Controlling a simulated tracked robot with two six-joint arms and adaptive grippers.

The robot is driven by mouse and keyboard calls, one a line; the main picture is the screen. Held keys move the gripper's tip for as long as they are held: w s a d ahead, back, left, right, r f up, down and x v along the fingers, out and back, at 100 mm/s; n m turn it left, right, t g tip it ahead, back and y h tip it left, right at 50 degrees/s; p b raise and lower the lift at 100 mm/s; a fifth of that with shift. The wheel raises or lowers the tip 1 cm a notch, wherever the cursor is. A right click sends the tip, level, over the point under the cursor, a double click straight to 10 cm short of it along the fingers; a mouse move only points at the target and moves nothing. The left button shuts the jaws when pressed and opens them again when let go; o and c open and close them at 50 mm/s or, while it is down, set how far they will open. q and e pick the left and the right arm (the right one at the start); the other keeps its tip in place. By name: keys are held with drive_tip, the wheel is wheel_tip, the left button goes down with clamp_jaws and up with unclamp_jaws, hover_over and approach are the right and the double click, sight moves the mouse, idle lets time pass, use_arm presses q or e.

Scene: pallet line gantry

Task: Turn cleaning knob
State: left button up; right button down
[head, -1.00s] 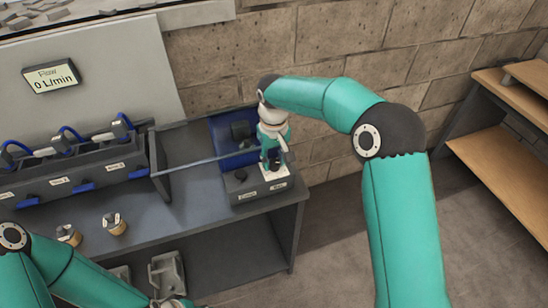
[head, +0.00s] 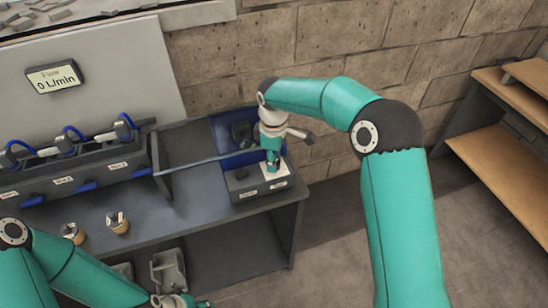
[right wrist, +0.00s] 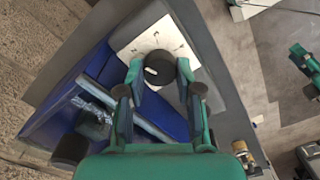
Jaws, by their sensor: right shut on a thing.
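The cleaning knob (right wrist: 160,68) is a round black knob with a white mark, on a white dial plate (right wrist: 138,40) with printed markings. In the head view the plate (head: 277,184) is on top of the dark control box at the table's right end. My right gripper (head: 273,168) points down at it and hides most of the knob. In the right wrist view my right gripper (right wrist: 159,72) has one finger on each side of the knob, shut on it. My left gripper (head: 175,301) is low at the bottom edge of the head view, and its fingers are not clear.
A blue tray (head: 240,160) with a dark fitting lies behind the control box (head: 244,184). A dark rack (head: 75,175) with blue hoses stands left. Two small brass fittings (head: 118,224) (head: 73,233) sit on the table. A flow display (head: 55,78) reads 0 L/min. Wooden shelves stand right.

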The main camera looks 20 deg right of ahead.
drive_tip(key=shift+w+n, duration=0.1)
drive_tip(key=shift+n, duration=0.5)
drive_tip(key=c, duration=0.8)
unclamp_jaws()
drive_tip(key=shift+r, duration=0.1)
drive_tip(key=shift+o, duration=0.2)
drive_tip(key=shift+d, duration=0.1)
